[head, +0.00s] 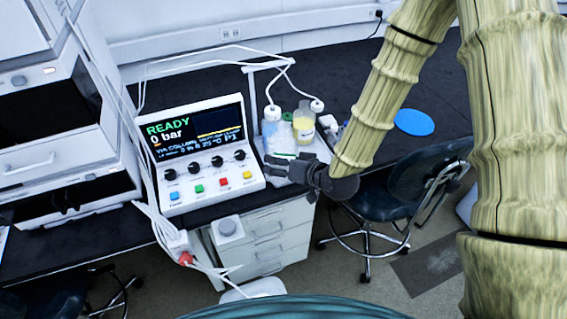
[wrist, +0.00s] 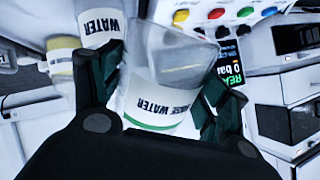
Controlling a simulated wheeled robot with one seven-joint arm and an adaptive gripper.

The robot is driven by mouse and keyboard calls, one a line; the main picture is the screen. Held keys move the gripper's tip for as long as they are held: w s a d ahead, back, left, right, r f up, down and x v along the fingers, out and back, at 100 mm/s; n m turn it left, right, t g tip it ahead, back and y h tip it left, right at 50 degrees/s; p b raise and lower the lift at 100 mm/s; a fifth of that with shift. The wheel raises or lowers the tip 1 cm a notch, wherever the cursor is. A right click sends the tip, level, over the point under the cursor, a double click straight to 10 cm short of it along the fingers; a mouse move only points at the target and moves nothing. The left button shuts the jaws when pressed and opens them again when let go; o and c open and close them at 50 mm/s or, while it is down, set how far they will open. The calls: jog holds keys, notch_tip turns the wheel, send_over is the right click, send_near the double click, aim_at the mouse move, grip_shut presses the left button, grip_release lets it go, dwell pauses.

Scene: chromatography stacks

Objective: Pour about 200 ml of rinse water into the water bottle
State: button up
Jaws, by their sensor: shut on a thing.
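My gripper (wrist: 162,85) is shut on a clear container with a white band labelled RINSE WATER (wrist: 168,90), one green-padded finger on each side. A bottle labelled WATER (wrist: 101,26) stands close behind the left finger in the wrist view, partly covered by it. In the head view, my gripper (head: 285,168) is over the front of the white tray, beside the bottles. A white-capped clear bottle (head: 271,122) stands at the tray's back left; its label is unreadable there. The held container cannot be clearly made out in the head view, and I cannot tell its water level.
A bottle of yellow liquid (head: 304,124) stands on the tray (head: 318,150); white tubes run to caps above. The control unit (head: 204,150), reading READY 0 bar, is close to the left. A blue disc (head: 414,122) lies on the dark bench to the right. A chair (head: 410,185) stands below.

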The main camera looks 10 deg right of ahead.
jog(key=shift+p, duration=0.3)
jog(key=shift+s+f+m+g+p, duration=0.15)
jog(key=shift+f+m+g+p, duration=0.15)
jog(key=shift+f+g, duration=0.15)
jog(key=shift+s+a+r+p, duration=0.1)
jog(key=shift+r+p, duration=0.1)
jog(key=shift+p, duration=0.4)
jog(key=shift+s+f+g+p, duration=0.1)
jog(key=shift+g+p, duration=0.2)
jog(key=shift+g, duration=0.15)
jog(key=shift+s+a+r+m+g+p, duration=0.15)
jog(key=shift+r+m+g+p, duration=0.65)
jog(key=shift+p, duration=1.05)
jog(key=shift+s+r+g+y+p, duration=0.1)
jog(key=shift+r+g+y+p, duration=0.45)
jog(key=shift+p, duration=0.55)
dwell(0.4)
jog(key=shift+r+m+g+p, duration=0.35)
jog(key=shift+r+p, duration=0.15)
jog(key=shift+p, duration=0.3)
